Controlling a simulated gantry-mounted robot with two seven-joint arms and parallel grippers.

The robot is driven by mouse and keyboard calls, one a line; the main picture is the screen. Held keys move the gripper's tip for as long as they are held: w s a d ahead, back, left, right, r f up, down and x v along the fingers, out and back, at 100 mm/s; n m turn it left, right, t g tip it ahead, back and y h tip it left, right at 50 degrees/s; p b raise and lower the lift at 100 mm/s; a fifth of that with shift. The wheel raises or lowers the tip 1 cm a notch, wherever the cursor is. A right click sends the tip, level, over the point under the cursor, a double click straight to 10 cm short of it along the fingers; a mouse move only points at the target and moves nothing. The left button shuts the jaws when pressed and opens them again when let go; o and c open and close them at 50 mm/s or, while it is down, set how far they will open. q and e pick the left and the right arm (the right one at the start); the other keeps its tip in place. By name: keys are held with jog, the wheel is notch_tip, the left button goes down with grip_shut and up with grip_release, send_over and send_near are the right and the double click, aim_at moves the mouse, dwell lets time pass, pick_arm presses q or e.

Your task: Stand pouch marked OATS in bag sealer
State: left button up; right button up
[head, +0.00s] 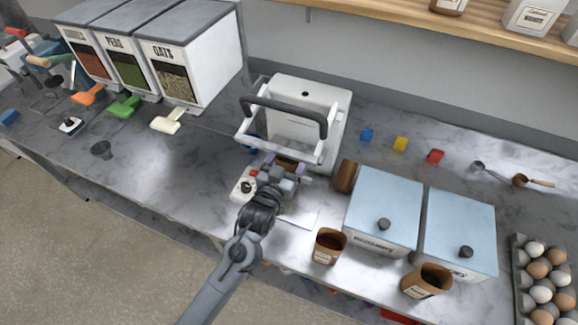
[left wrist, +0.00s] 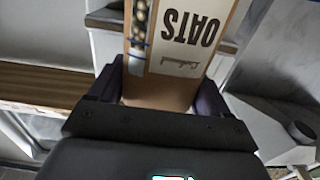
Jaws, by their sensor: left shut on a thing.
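The OATS pouch is brown kraft with a clear window strip; in the left wrist view (left wrist: 187,40) its OATS lettering appears upside down. My left gripper (head: 285,167) is shut on the pouch, with a purple finger on each side. In the head view only a small brown part of the pouch (head: 287,161) shows. The bag sealer (head: 315,97) is a white machine with a black handle bar (head: 285,112), and the gripper is at its front. I cannot tell whether the pouch touches the sealer. My right gripper is not in view.
A small white device (head: 243,184) with a dial stands left of the gripper. A brown pouch (head: 345,176) stands close on the right. Two blue lidded bins (head: 384,195) and two open pouches (head: 330,246) are further right. Dispensers (head: 208,70) stand back left.

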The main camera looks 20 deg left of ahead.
pick_arm(q)
jog(key=shift+w+f, duration=0.1)
jog(key=shift+f, duration=0.1)
notch_tip(320, 180, down, 3)
jog(key=shift+w+f, duration=0.1)
jog(key=shift+f, duration=0.1)
jog(key=shift+w, duration=0.1)
jog(key=shift+f, duration=0.1)
jog(key=o, duration=1.5)
